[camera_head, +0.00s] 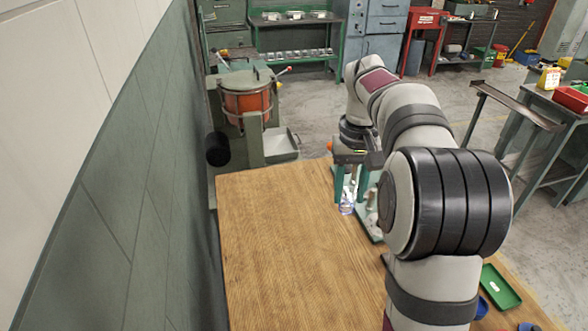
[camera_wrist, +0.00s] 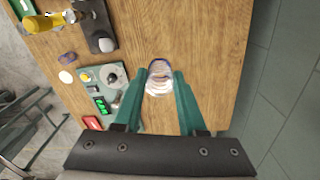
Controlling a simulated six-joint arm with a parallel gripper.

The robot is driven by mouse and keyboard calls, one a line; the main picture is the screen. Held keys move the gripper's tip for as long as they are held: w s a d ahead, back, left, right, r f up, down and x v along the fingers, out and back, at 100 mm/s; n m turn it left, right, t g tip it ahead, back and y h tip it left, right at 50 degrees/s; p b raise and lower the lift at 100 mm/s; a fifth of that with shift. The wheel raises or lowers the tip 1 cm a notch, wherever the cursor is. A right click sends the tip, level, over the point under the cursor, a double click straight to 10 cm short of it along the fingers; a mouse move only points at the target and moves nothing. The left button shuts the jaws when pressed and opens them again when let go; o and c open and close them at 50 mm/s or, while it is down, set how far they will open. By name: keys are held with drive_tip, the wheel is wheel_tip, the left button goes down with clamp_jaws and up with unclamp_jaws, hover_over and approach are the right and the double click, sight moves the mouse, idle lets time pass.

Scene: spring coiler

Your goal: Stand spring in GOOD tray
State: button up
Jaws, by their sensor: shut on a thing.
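My gripper (camera_head: 348,192) is shut on a shiny coiled spring (camera_head: 346,209), held at the ends of its two green fingers above the wooden table. In the wrist view the spring (camera_wrist: 159,78) sits between the fingertips (camera_wrist: 159,90), seen nearly end-on. In the head view it hangs roughly upright below the fingers; its exact height above the table is hard to tell. A green tray (camera_head: 501,288) lies at the table's right front, beyond my arm. No GOOD label is readable on it, and its floor looks largely bare.
A black stand (camera_wrist: 95,27) and a yellow cylinder (camera_wrist: 42,22) lie further off. The table's left half (camera_head: 275,250) is clear.

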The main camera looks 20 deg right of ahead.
drive_tip(key=s+d+f+m, duration=0.2)
drive_tip(key=d+f, duration=0.1)
drive_tip(key=d, duration=0.6)
drive_tip(key=s+d+f+m, duration=0.1)
drive_tip(key=d+f, duration=0.2)
drive_tip(key=d, duration=0.6)
drive_tip(key=s+d+f+m, duration=0.2)
drive_tip(key=d, duration=0.7)
drive_tip(key=s+d+f+m, duration=0.1)
drive_tip(key=s+d+f, duration=0.2)
drive_tip(key=f, duration=0.1)
drive_tip(key=s+d+f+m, duration=0.1)
drive_tip(key=s+d+f, duration=0.3)
drive_tip(key=s+d+f+m, duration=0.2)
drive_tip(key=s+d+f, duration=0.2)
drive_tip(key=shift+s+d+f, duration=0.2)
drive_tip(key=shift+s+f, duration=0.05)
drive_tip(key=shift+f, duration=0.9)
drive_tip(key=shift+f, duration=0.9)
drive_tip(key=o, duration=1.1)
drive_tip(key=shift+c, duration=0.2)
